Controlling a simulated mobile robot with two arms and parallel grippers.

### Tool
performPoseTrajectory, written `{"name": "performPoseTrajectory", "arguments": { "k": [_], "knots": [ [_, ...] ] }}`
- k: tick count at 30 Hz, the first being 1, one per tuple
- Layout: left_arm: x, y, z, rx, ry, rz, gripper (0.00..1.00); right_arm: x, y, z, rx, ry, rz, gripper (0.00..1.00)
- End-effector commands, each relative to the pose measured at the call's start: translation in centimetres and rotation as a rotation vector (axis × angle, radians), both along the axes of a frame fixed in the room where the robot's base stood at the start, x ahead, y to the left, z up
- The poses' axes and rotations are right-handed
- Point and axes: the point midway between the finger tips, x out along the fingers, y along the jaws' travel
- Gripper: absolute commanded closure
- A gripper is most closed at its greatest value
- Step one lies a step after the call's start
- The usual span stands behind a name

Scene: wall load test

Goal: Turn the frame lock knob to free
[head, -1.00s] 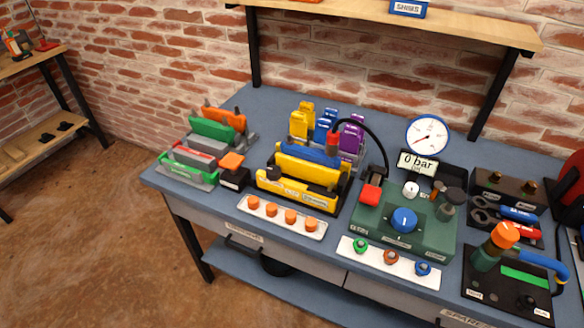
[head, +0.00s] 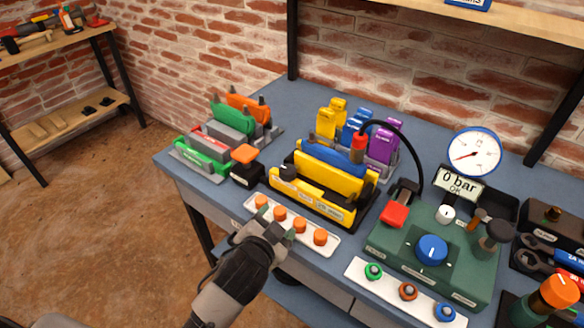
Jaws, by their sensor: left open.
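A yellow and black frame (head: 325,194) holding a blue block (head: 332,157) stands on the bench. A round black knob (head: 288,172) sits at its left front end, possibly the frame lock knob; its lettering is too small to read. A larger blue knob (head: 432,249) with a white mark sits on the green unit to the right. My left gripper (head: 268,233) is open and empty at the bench's front edge, in front of the white strip with orange caps, nearer to me than the black knob. My right gripper is not in view.
The white strip (head: 333,248) bears several orange caps between my left gripper and the frame. A small black box with an orange top (head: 244,154) stands left of the knob. A black hose (head: 408,148) arches behind, beside a gauge (head: 474,153) and a "0 bar" display (head: 459,184).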

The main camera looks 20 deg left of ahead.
Motion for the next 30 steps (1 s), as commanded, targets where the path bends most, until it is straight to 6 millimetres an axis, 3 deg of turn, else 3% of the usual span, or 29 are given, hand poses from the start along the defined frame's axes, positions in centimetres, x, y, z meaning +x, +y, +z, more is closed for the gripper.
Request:
{"name": "performPoseTrajectory", "arguments": {
  "k": [5, 9, 12, 15, 19, 23, 26, 30],
  "knots": [
    [3.7, -2.9, 4.9, 0.119, -0.270, -0.133, 0.31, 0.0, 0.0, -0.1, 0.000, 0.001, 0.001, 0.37],
    [6.1, -7.4, 10.7, 0.292, -0.601, -0.321, 0.31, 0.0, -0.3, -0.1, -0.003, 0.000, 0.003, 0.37],
    [6.6, -11.6, 14.4, 0.461, -0.867, -0.506, 0.31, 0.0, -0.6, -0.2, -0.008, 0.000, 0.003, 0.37],
    [6.0, -15.5, 16.6, 0.649, -1.110, -0.712, 0.31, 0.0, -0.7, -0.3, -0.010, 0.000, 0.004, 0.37],
    [4.9, -19.2, 16.8, 0.916, -1.367, -1.014, 0.31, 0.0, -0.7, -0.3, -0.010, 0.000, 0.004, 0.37],
    [4.6, -20.3, 14.7, 1.207, -1.530, -1.364, 0.31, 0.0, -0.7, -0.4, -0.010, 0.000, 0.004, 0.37],
    [5.5, -18.9, 12.5, 1.436, -1.563, -1.666, 0.31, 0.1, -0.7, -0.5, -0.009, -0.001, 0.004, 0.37],
    [8.4, -13.6, 10.4, 1.736, -1.420, -2.125, 0.31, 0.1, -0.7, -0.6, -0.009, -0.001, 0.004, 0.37]
  ]
}}
